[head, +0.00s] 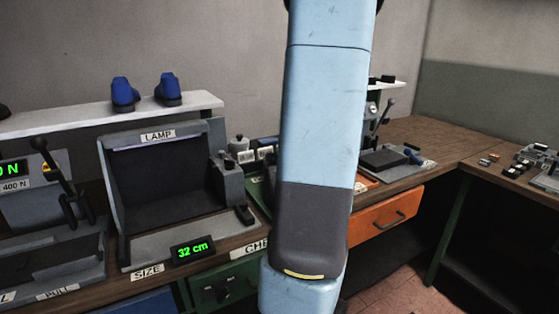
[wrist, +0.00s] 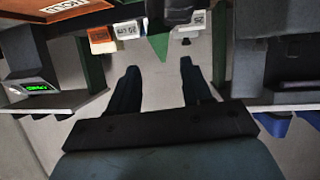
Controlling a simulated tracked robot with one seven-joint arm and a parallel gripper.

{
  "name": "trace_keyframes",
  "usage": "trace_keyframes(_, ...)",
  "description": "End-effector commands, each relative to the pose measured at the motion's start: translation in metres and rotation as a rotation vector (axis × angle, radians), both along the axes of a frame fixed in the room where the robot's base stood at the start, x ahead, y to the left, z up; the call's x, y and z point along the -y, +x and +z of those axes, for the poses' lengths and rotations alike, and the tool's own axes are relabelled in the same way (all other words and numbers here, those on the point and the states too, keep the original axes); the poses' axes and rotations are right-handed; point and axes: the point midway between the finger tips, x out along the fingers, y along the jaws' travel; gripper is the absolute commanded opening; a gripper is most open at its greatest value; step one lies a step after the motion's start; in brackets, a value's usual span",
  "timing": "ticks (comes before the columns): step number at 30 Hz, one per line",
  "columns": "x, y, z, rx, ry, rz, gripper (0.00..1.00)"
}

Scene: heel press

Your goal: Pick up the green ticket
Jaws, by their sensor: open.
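In the wrist view, a small green pointed piece (wrist: 158,45) shows just beyond my fingertips, between two white number tags. It may be the green ticket, but its full shape is cut off by a dark part above it. My gripper (wrist: 157,68) is open, with one dark finger on each side and nothing between them. The green piece lies ahead of the gap, apart from both fingers. In the head view my arm hangs across the middle, and I cannot make out the ticket or my fingers there.
The grey LAMP booth (head: 165,185) stands on the bench with a 32 cm display (head: 193,249) in front. Blue shoes (head: 168,88) sit on a white shelf (head: 80,118). A lever machine (head: 385,155) and an orange drawer (head: 385,217) are right of my arm.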

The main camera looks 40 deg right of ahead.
Motion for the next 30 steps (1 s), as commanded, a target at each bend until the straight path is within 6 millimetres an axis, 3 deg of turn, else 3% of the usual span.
trace_keyframes(9,0.015,0.038,-0.017,0.000,0.002,-0.001,0.49)
trace_keyframes(20,0.023,0.057,-0.024,-0.001,0.000,-0.002,0.49)
trace_keyframes(30,0.034,0.094,-0.037,-0.002,0.001,-0.002,0.49)
